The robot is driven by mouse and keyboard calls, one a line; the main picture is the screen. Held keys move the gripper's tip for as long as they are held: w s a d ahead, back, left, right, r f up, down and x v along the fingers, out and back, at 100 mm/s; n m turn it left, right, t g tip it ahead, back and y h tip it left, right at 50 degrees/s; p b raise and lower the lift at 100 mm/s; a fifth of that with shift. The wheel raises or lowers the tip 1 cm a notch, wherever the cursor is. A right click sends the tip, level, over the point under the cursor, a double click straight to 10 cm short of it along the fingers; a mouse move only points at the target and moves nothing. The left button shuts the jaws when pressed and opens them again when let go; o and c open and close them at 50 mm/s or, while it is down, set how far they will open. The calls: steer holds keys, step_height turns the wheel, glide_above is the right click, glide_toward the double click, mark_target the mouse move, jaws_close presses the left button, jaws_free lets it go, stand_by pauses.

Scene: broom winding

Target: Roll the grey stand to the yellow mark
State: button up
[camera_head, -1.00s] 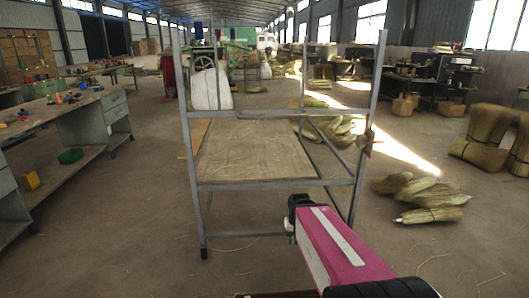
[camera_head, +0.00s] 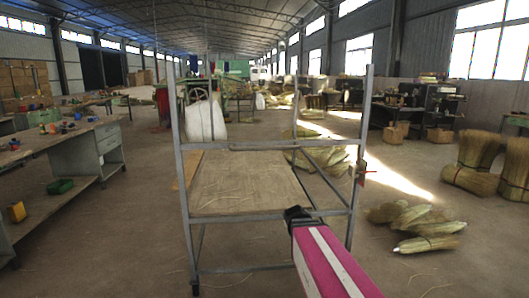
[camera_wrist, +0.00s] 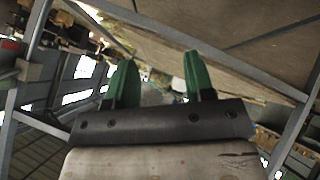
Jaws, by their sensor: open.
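The grey stand (camera_head: 270,145) is an upright metal frame directly in front of me, with a wooden board (camera_head: 240,185) as its low shelf. In the wrist view a grey rail (camera_wrist: 215,58) of the stand runs slantwise, with the board (camera_wrist: 270,25) beside it. My gripper (camera_wrist: 155,75) shows there with two green fingers apart and nothing between them. The fingertips are close to the rail; I cannot tell whether they touch it. In the head view my magenta arm link reaches the stand's near right side, and the fingers are hidden. I see no clear yellow mark.
A workbench (camera_head: 70,137) with a green bin (camera_head: 60,186) and a yellow bin (camera_head: 17,212) stands at left. Broom bundles (camera_head: 430,243) lie on the floor right of the stand. Upright bundles (camera_head: 480,160) stand farther right. The floor between stand and workbench is clear.

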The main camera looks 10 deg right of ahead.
steer(key=w+r+n+t+y, duration=0.1)
steer(key=w+r+n+t, duration=0.7)
steer(key=r, duration=0.5)
steer(key=n+t+y, duration=0.2)
steer(key=n+y, duration=0.8)
steer(key=n, duration=0.1)
glide_toward(266, 149)
steer(key=x, duration=1.1)
